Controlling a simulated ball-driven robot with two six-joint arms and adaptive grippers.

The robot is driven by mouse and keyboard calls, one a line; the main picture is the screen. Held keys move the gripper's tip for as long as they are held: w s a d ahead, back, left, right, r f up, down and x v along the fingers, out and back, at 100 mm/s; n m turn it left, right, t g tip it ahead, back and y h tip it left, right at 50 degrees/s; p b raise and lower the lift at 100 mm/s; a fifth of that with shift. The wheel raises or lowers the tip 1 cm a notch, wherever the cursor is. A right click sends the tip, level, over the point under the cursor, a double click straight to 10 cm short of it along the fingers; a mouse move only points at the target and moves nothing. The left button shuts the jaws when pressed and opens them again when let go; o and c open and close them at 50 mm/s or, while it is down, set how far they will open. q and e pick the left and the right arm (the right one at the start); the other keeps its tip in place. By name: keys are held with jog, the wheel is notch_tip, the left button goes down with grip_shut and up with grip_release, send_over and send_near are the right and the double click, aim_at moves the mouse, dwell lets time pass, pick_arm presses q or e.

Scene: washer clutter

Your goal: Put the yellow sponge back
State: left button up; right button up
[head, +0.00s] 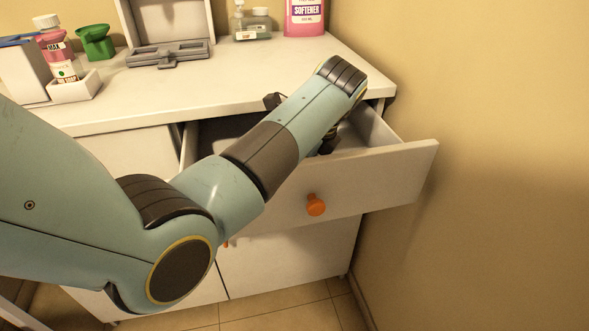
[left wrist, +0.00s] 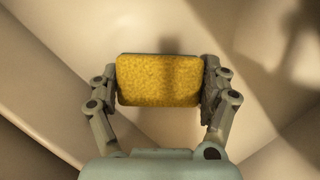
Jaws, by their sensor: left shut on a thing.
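The yellow sponge (left wrist: 158,80) shows in the left wrist view, between the two fingers of my left gripper (left wrist: 160,85), which is shut on it. A pale surface lies behind the sponge. In the head view my left arm reaches across to the open drawer (head: 385,180) with its orange knob (head: 316,205). There the left gripper (head: 325,142) is mostly hidden behind the arm, in or over the drawer opening, and the sponge is hidden. My right gripper is not in view.
On the white cabinet top (head: 285,70) stand a pink softener bottle (head: 304,17), small bottles (head: 252,22), a grey stand (head: 168,55), a green item (head: 96,42) and a bottle with a pink label (head: 57,50) in a white tray (head: 75,90). A wall (head: 480,150) bounds the right side.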

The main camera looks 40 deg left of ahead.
pick_arm(q)
jog(key=shift+f, duration=0.3)
jog(key=o, duration=1.2)
jog(key=shift+c, duration=0.2)
jog(key=shift+o, duration=1)
jog(key=shift+r, duration=0.25)
jog(key=p+v, duration=0.1)
jog(key=v, duration=1)
jog(key=shift+d+r, duration=0.2)
jog(key=shift+r, duration=0.15)
jog(key=shift+w, duration=0.1)
